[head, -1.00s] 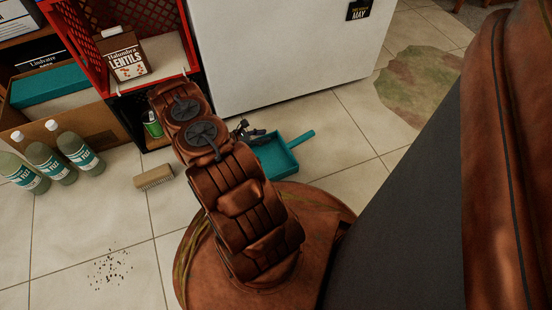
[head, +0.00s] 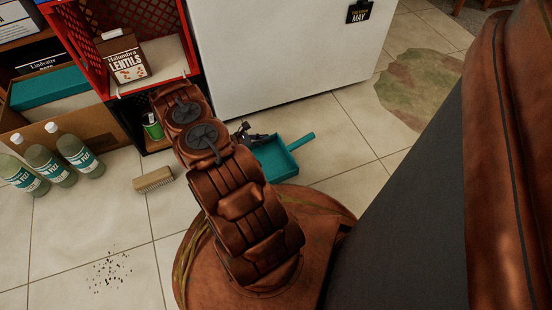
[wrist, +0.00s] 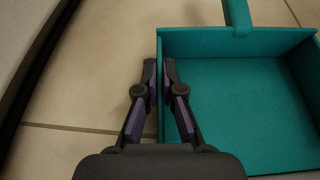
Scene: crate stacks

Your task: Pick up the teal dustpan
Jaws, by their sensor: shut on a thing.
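The teal dustpan (head: 275,160) lies on the tiled floor in front of the white appliance, its handle pointing up and right in the head view. In the wrist view the dustpan (wrist: 245,105) fills the right side, with its handle at the top. My gripper (wrist: 159,72) has its two fingertips close together on the pan's left side wall, one on each side of it. It is shut on that wall. In the head view my gripper (head: 243,132) is small and dark beside the pan, partly hidden behind my arm.
A red crate (head: 80,50) holds a lentils box (head: 124,62). A white appliance (head: 285,50) stands behind. Dark crumbs (head: 110,270) lie lower left. Floor right of the dustpan is clear.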

